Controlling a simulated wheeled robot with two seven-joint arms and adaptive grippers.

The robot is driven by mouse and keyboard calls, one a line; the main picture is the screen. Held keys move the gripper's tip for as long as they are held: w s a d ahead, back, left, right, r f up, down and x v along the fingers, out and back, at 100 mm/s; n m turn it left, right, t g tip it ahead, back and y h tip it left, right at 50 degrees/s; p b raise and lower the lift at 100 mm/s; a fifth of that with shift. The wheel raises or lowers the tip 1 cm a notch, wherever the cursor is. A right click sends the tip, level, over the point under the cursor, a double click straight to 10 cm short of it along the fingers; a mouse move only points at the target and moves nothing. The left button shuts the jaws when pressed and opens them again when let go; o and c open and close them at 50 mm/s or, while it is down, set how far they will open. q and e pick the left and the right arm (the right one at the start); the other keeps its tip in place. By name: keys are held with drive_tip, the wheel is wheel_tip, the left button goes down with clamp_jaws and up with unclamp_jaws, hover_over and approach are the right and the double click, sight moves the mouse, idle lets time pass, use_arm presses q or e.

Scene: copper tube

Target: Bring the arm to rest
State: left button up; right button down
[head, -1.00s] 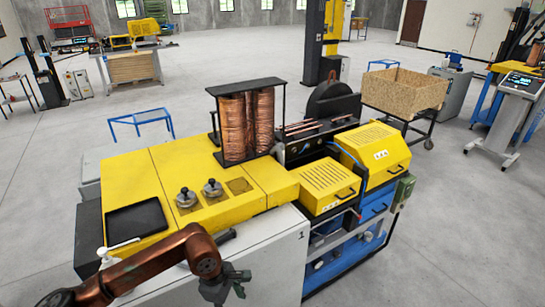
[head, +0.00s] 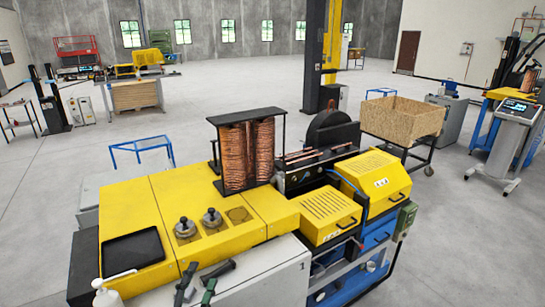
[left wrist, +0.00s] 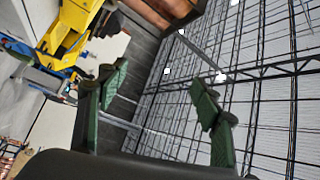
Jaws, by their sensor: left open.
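My left gripper shows only as two dark green fingers (head: 196,289) at the bottom edge of the head view, in front of the white cabinet (head: 262,283). The rest of my left arm is out of that view. In the left wrist view the two fingers (left wrist: 157,92) are spread apart with nothing between them. That view is turned sideways and shows the ceiling trusses and part of the yellow machine. My right gripper is not in view.
The yellow machine (head: 165,205) carries a black tray (head: 132,248), two metal knobs and a rack of copper coils (head: 247,155). A wooden crate (head: 403,117) is behind right.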

use_arm(q)
drive_tip(key=s+a+f+n+g+y, duration=0.3)
drive_tip(key=s+a+f+n+g, duration=0.15)
drive_tip(key=a+f, duration=0.4)
drive_tip(key=s+a+f+n+g+y, duration=0.35)
drive_tip(key=a+f+n, duration=0.2)
drive_tip(key=f, duration=0.65)
drive_tip(key=s+a+f+n+g, duration=0.1)
drive_tip(key=s+f+n+g, duration=0.25)
drive_tip(key=s+f, duration=0.6)
drive_tip(key=s+f+n+g, duration=0.2)
drive_tip(key=s+f+g, duration=0.4)
drive_tip(key=s, duration=0.7)
wheel_tip(320, 180, down, 35)
drive_tip(key=s+h+b, duration=0.1)
drive_tip(key=h+b, duration=0.1)
drive_tip(key=b, duration=0.3)
drive_tip(key=s+d+f+g+b, duration=0.1)
drive_tip(key=s+f+b, duration=0.3)
drive_tip(key=s+f, duration=1.5)
wheel_tip(320, 180, down, 4)
drive_tip(key=shift+s+r+m, duration=0.15)
drive_tip(key=shift+r+m, duration=0.05)
drive_tip(key=shift+m, duration=0.25)
drive_tip(key=shift+g, duration=0.25)
